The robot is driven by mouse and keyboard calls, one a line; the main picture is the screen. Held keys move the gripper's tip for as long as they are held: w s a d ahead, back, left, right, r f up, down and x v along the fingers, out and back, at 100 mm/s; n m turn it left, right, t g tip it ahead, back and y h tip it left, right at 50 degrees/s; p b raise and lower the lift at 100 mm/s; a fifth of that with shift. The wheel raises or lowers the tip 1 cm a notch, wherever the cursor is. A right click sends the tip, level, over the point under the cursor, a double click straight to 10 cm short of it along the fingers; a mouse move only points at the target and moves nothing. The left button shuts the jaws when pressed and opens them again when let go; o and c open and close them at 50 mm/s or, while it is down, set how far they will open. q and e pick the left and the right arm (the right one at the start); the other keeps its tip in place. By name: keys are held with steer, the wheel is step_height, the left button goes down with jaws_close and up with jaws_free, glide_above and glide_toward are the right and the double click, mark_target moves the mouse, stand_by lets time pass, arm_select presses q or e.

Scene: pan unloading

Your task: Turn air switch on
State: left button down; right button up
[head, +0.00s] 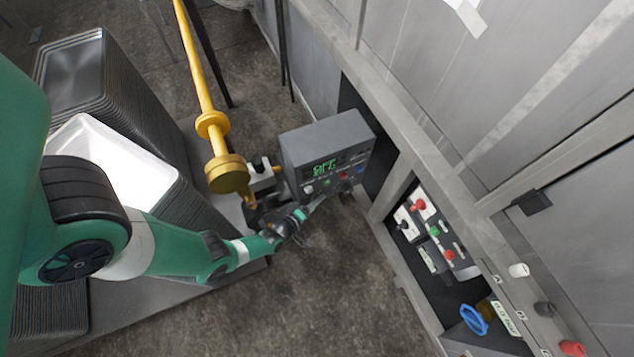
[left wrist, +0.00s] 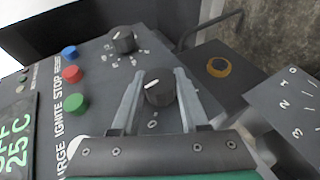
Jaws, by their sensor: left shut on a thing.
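A grey control box (head: 325,145) with a green lit display stands in the middle of the head view. In the left wrist view its dark panel carries a black knob (left wrist: 160,90) with a white pointer mark. My left gripper (left wrist: 160,76) has one finger on each side of this knob and is shut on it. Any label naming it as the air switch is not readable. A second black knob (left wrist: 123,39) sits further up the panel, clear of the fingers. In the head view my left gripper (head: 302,214) is small, at the box's lower edge. My right gripper is out of view.
Blue (left wrist: 69,52), red (left wrist: 72,74) and green (left wrist: 75,103) buttons lie left of the held knob. A yellow pipe (head: 205,90) rises beside the box. Stacked trays (head: 85,65) stand left. Another switch panel (head: 433,232) sits in the cabinet at right.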

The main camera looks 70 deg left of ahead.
arm_select(q)
steer(key=g+p, duration=0.2)
steer(key=shift+w+r+m+p, duration=0.1)
steer(key=shift+r+m+p, duration=0.2)
steer(key=shift+r+p, duration=0.05)
steer(key=shift+f+g+h+p, duration=0.3)
steer(key=shift+g+h+p, duration=0.2)
steer(key=shift+g+p, duration=0.25)
steer(key=shift+c, duration=2.1)
jaws_free()
